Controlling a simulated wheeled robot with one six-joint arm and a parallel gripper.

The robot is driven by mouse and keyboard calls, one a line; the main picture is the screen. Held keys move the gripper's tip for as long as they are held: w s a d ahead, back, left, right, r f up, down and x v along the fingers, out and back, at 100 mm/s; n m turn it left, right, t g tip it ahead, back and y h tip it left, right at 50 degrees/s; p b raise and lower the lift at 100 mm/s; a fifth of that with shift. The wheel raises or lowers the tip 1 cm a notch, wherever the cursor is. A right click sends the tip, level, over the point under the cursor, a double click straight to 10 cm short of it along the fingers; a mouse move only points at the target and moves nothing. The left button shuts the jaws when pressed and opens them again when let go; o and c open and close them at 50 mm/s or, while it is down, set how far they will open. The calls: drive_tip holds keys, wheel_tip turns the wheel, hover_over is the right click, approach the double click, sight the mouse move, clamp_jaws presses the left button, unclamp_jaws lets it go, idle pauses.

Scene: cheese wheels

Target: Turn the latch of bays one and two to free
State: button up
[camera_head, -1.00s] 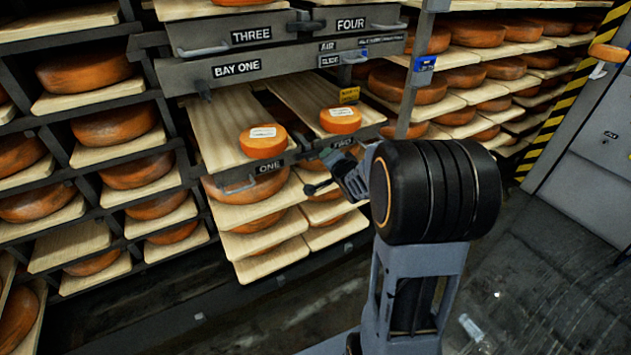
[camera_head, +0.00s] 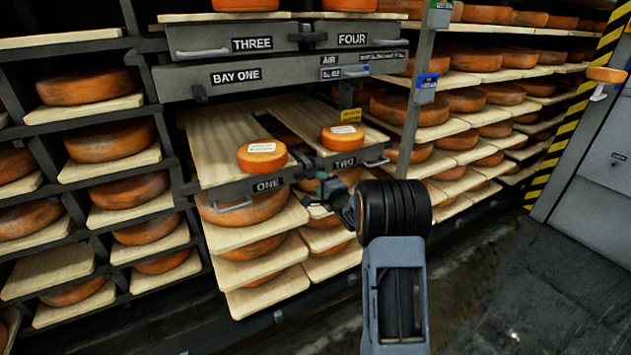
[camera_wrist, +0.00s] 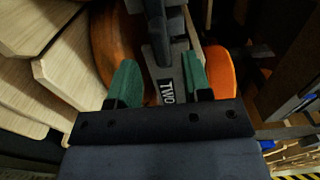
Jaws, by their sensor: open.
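Drawer ONE (camera_head: 232,188) and drawer TWO (camera_head: 362,160) are pulled out side by side under the BAY ONE beam (camera_head: 240,78). Each bears a board with a small orange cheese on it. A dark latch lever (camera_head: 306,174) sits at the fronts between the two drawers; its exact angle is hard to tell. My gripper (camera_head: 333,188) is just below and in front of the TWO label. In the wrist view my gripper (camera_wrist: 160,82) has its green fingers apart. The TWO label (camera_wrist: 168,93) and a dark lever-like part (camera_wrist: 158,40) show between them. I cannot tell whether they touch.
Drawers THREE (camera_head: 230,42) and FOUR (camera_head: 352,40) are closed above the beam. Large cheeses on boards (camera_head: 265,248) lie close under the open drawers. A rack post (camera_head: 412,110) with a blue tag stands to the right. Open floor (camera_head: 510,290) is at the right front.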

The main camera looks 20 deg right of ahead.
sight(312, 174)
drive_tip(key=shift+w+a+b, duration=0.15)
drive_tip(key=shift+w, duration=0.95)
drive_tip(key=shift+w+a+b, duration=0.1)
drive_tip(key=shift+w+b, duration=0.05)
drive_tip(key=shift+w, duration=0.9)
clamp_jaws()
